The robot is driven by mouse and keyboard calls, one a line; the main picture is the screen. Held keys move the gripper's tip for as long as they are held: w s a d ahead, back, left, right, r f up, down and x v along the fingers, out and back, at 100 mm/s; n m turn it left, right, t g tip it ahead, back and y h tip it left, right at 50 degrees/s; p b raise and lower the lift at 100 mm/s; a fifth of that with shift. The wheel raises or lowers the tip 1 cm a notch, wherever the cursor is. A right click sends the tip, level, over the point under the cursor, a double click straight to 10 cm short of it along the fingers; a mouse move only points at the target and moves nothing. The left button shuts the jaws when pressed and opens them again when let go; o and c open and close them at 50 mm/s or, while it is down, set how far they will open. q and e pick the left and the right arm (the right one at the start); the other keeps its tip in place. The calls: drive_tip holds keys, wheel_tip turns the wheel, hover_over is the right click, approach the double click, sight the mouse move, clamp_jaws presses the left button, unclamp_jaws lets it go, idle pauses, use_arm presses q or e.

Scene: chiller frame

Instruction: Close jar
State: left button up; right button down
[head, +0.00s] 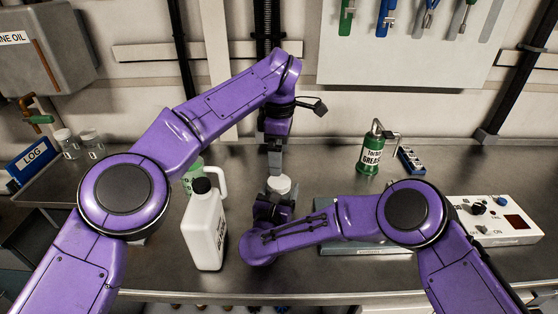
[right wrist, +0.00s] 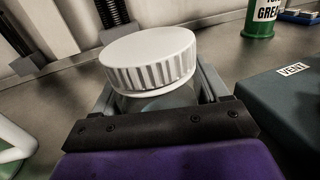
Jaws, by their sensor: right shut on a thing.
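A clear jar (right wrist: 160,100) with a ribbed white lid (right wrist: 150,58) on its mouth stands between the fingers of my right gripper (right wrist: 160,104). The right gripper is shut on the jar's body below the lid. In the head view the white lid (head: 279,184) shows at the middle of the bench, just beyond the right gripper (head: 275,200). My left gripper (head: 276,168) points down close above or behind the lid. It does not show over the lid in the right wrist view, and its finger gap cannot be made out.
A white jug (head: 205,230) with a black cap stands left of the jar. A green grease can (head: 371,150), a blue rack (head: 411,160) and a white control box (head: 495,222) are to the right. Two lidded jars (head: 67,143) (head: 92,143) stand at the left by the LOG binder (head: 32,157).

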sight(279, 181)
unclamp_jaws()
use_arm(q)
drive_tip(key=shift+f, duration=0.25)
use_arm(e)
drive_tip(key=shift+s+a, duration=0.15)
drive_tip(key=shift+s, duration=0.2)
use_arm(q)
wheel_tip(279, 181, down, 3)
drive_tip(key=b, duration=0.3)
drive_tip(key=shift+r, duration=0.15)
use_arm(e)
drive_tip(key=v, duration=0.9)
drive_tip(key=shift+s, duration=0.4)
use_arm(q)
drive_tip(key=shift+r, duration=0.1)
use_arm(e)
drive_tip(key=shift+r, duration=0.1)
